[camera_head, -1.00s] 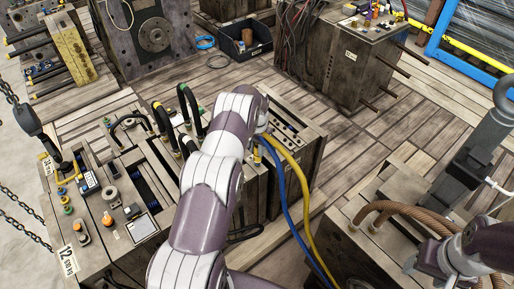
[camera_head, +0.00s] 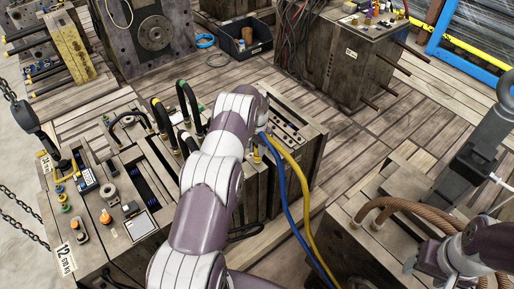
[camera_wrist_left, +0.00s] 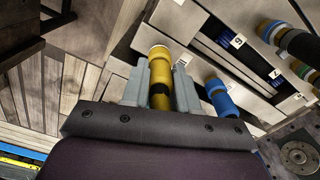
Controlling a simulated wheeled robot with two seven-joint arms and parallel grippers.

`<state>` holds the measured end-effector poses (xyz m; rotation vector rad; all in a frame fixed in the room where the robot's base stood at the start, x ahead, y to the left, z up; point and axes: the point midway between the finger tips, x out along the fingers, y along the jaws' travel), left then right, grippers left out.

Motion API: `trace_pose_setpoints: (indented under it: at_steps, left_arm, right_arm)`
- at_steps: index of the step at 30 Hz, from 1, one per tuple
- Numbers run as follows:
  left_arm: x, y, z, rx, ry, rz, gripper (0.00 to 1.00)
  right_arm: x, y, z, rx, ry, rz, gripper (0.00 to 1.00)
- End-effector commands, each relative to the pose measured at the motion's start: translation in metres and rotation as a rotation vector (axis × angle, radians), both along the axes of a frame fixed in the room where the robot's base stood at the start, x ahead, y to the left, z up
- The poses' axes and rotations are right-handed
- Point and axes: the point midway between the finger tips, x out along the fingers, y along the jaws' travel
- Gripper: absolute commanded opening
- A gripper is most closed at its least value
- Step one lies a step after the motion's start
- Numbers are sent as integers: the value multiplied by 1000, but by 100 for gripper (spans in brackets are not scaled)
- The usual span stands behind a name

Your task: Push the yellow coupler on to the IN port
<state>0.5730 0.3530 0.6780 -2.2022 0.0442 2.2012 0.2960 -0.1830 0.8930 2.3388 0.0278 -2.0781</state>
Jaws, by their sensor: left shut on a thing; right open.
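In the left wrist view, my left gripper (camera_wrist_left: 160,88) is shut on the yellow coupler (camera_wrist_left: 160,60), a brass-yellow cylinder with a dark band, held between two grey fingers. The coupler's far end points at the pale block face; whether it touches anything there I cannot tell. A blue coupler (camera_wrist_left: 222,98) sits to its right, apart from the fingers. In the head view, my left arm hides most of the left gripper and the coupler. The yellow hose (camera_head: 297,180) comes out beside the arm. I cannot make out an IN label. My right gripper (camera_head: 425,262) is open at the lower right.
A blue hose (camera_head: 283,190) hangs beside the yellow one. Black hose loops (camera_head: 160,112) stand on the mould left of my arm. Brown hoses (camera_head: 390,205) arch over the block near my right gripper. A grey lifting hook (camera_head: 490,135) stands at right.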

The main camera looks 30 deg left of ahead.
Motion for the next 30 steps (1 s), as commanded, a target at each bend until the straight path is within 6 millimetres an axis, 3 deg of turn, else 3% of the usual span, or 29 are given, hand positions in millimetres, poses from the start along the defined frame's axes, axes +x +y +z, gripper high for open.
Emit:
trace_pose_setpoints:
  at_steps: [30]
  left_arm:
    - [0,0,-7,0,-1,0,0]
  right_arm:
    - [0,0,-8,0,0,0,58]
